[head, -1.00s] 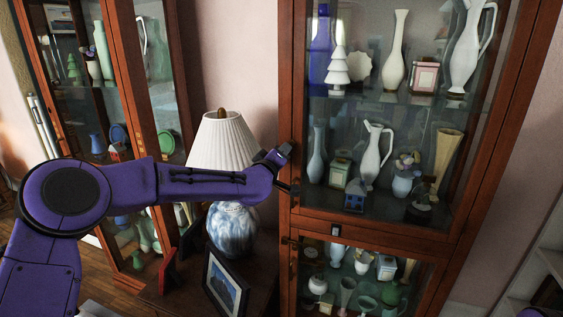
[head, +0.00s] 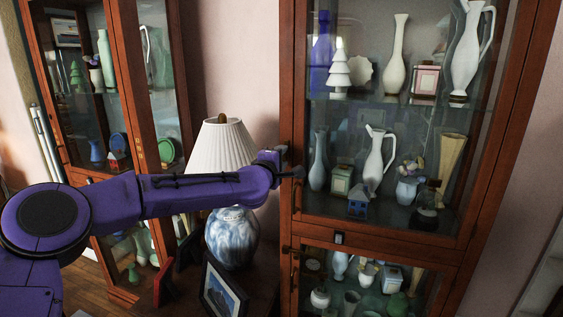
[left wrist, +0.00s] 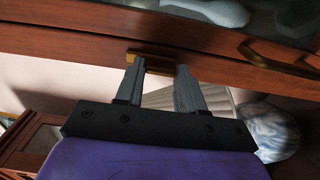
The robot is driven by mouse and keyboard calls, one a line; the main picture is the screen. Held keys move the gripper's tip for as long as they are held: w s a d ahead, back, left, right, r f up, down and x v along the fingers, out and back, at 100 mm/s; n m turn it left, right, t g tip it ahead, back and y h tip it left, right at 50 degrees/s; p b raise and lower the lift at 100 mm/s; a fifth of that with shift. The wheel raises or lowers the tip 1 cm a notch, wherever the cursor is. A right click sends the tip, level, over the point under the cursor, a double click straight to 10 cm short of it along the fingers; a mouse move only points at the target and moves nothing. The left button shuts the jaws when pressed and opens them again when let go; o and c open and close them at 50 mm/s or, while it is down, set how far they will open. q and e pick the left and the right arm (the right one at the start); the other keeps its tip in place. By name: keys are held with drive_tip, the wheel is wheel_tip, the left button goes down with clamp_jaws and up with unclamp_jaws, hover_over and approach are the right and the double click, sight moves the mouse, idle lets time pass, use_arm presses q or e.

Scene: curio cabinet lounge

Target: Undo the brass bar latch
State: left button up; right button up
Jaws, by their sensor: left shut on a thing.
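The brass bar latch (left wrist: 152,62) is a short brass piece on the reddish wooden edge of the cabinet in the left wrist view. My left gripper (left wrist: 160,70) reaches up to it with two grey fingers, one near each end, and is shut on it. In the head view my left gripper (head: 292,172) meets the left frame of the tall glass cabinet (head: 287,80) beside the upper door, and hides the latch there. My right gripper is not in view.
A brass handle (left wrist: 280,55) sits on the wood to the right. Vases and ornaments fill the shelves behind the glass. A second cabinet (head: 125,80) stands at left.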

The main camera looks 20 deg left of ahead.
use_arm(q)
drive_tip(key=shift+a, duration=0.1)
idle(0.4)
drive_tip(key=o, duration=1)
drive_tip(key=shift+o, duration=0.2)
drive_tip(key=s+b, duration=0.3)
drive_tip(key=s, duration=0.7)
drive_tip(key=shift+s+a, duration=0.25)
